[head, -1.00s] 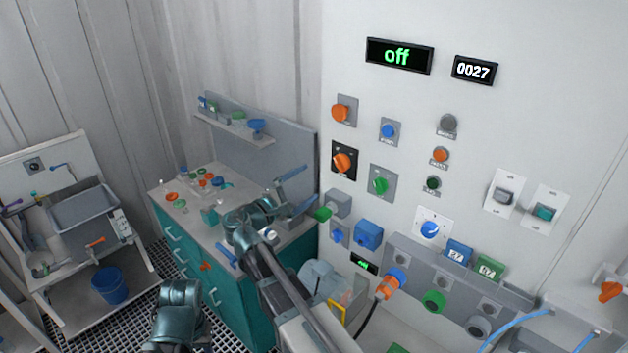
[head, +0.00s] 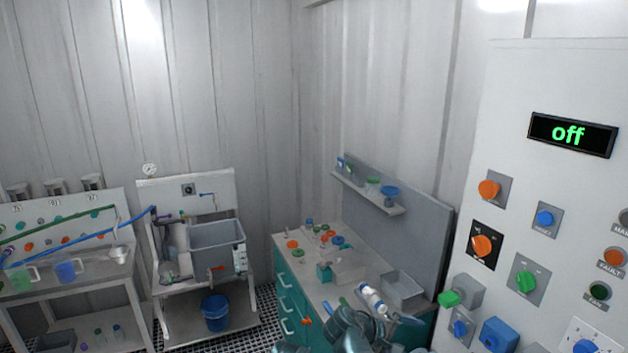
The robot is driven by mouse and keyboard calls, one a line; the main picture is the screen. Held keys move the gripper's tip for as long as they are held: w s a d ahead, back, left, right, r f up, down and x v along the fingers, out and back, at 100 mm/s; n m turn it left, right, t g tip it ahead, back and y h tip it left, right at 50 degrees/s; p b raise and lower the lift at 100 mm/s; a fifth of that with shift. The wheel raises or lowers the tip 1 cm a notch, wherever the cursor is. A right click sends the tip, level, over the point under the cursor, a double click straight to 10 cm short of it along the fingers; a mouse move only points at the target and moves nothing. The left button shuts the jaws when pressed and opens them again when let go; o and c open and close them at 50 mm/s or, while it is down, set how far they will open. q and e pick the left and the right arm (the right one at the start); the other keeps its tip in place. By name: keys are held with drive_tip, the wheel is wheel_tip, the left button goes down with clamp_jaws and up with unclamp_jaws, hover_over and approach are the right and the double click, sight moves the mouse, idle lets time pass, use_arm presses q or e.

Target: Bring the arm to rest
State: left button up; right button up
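One of my arms, most likely the right, shows as dark teal links (head: 352,326) at the bottom middle, in front of the bench. Its fingers are not clear enough to show a gap or a hold. A sliver of another teal link (head: 290,347) shows at the bottom edge, left of it. My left gripper is not in view.
The teal bench (head: 300,275) holds small coloured parts, a grey tray (head: 403,287) and a white-and-blue item (head: 372,299) close to my arm. A sink stand with a grey basin (head: 218,247) and blue bucket (head: 215,312) stands left.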

drive_tip(key=s+a+f+m+g+y+b, duration=0.2)
drive_tip(key=s+a+f+g+y+b, duration=0.2)
drive_tip(key=s+a+f+y, duration=0.5)
drive_tip(key=s+a+f+b, duration=0.2)
drive_tip(key=s+a+f, duration=0.4)
drive_tip(key=a+f, duration=0.2)
drive_tip(key=shift+s+a+f+m, duration=0.15)
drive_tip(key=shift+a+f+m, duration=0.15)
drive_tip(key=shift+a, duration=0.15)
drive_tip(key=shift+d, duration=0.1)
